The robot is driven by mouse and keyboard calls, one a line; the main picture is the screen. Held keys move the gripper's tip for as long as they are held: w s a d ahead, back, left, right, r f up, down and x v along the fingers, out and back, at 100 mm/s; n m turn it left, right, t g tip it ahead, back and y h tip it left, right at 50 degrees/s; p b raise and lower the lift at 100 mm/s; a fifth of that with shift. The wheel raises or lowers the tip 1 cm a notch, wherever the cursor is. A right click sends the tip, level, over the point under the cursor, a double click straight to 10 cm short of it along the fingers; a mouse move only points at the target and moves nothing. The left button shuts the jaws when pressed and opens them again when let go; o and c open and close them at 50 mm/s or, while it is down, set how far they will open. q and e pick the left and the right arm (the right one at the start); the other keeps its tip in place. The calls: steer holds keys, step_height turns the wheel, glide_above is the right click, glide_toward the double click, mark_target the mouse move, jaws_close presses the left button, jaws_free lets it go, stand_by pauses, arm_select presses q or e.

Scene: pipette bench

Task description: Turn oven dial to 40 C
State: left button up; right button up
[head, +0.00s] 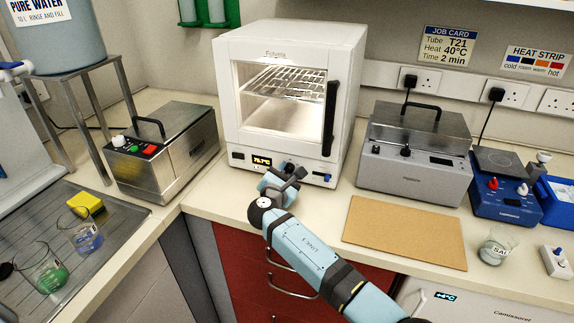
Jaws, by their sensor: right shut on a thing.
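The white oven (345,100) stands at the back of the bench, with a lit chamber and wire shelves behind its front window. Its control strip runs along the bottom front, with a small amber display (262,160) that seems to read in the seventies C; the digits are small. My right gripper (287,172) reaches in from the lower right and is shut on the oven dial at this strip. The gripper hides most of the dial, so its pointer cannot be read. My left gripper is not in view.
A job card (447,46) on the wall reads Heat 40 C. A steel-topped device (415,150) stands right of the oven and a steel box (165,150) left of it. A tan board (404,232) lies bare in front. Glass beakers (48,275) stand at the left.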

steer(key=shift+r+n+p, duration=0.1)
steer(key=shift+n+p, duration=0.2)
steer(key=shift+n, duration=0.1)
steer(key=o, duration=0.9)
steer(key=v, duration=1.3)
steer(key=shift+s+a, duration=0.1)
steer(key=shift+s, duration=0.25)
